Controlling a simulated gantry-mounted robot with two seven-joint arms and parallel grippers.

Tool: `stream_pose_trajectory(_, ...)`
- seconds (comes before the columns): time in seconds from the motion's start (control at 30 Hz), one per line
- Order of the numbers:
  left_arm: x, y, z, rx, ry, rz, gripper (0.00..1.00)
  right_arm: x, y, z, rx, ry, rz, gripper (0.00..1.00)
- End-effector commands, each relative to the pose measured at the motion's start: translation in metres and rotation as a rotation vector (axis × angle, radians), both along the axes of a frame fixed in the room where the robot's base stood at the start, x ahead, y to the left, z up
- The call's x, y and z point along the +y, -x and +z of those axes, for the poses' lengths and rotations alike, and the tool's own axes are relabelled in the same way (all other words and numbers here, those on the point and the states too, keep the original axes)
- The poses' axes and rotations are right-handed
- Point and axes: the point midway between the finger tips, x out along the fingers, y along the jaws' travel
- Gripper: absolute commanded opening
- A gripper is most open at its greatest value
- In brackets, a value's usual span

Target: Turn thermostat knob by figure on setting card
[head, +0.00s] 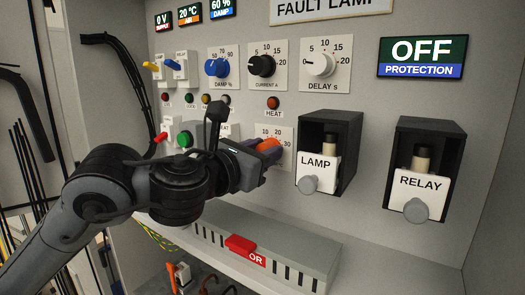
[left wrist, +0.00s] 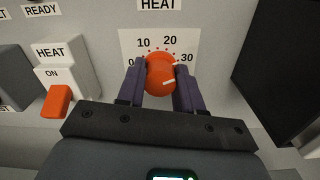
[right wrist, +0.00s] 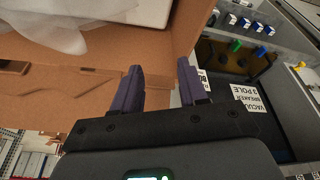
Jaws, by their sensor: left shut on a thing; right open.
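The thermostat knob is an orange-red dial (left wrist: 161,74) on a white scale plate (left wrist: 185,45) marked 0, 10, 20 and 30, under a HEAT label. Its white pointer line lies on the right side, near the 30 end. My left gripper (left wrist: 160,85) is shut on this knob, with one finger on each side. In the head view the knob (head: 268,147) shows at the tip of my left gripper (head: 262,160). My right gripper (right wrist: 158,88) is open and empty beside a cardboard box. I cannot make out a setting card in these frames.
Black LAMP (head: 330,150) and RELAY (head: 425,165) holders stick out to the right of the knob. A HEAT switch with an orange rocker (left wrist: 57,102) is at its left. A slotted grey duct with a red OR tag (head: 241,244) runs below. The cardboard box (right wrist: 60,75) shows at my right gripper.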

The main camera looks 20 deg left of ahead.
Motion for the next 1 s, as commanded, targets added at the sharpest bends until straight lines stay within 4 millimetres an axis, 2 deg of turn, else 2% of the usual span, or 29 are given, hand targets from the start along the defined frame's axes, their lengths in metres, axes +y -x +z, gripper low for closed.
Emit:
stream_pose_trajectory(0.47,0.0,0.0007,0.0021,0.012,0.075,-0.001,0.05,0.0008,-0.0002,-0.0017,-0.001,-0.003,-0.002,0.43)
stream_pose_trajectory(0.67,0.0,0.0006,0.0018,0.042,0.204,-0.002,0.05,0.0019,-0.0003,-0.0043,-0.001,-0.008,-0.006,0.43)
stream_pose_trajectory(1.0,0.001,0.0008,0.0031,0.109,0.513,-0.003,0.05,0.0023,-0.0003,-0.007,-0.001,-0.01,-0.006,0.43)
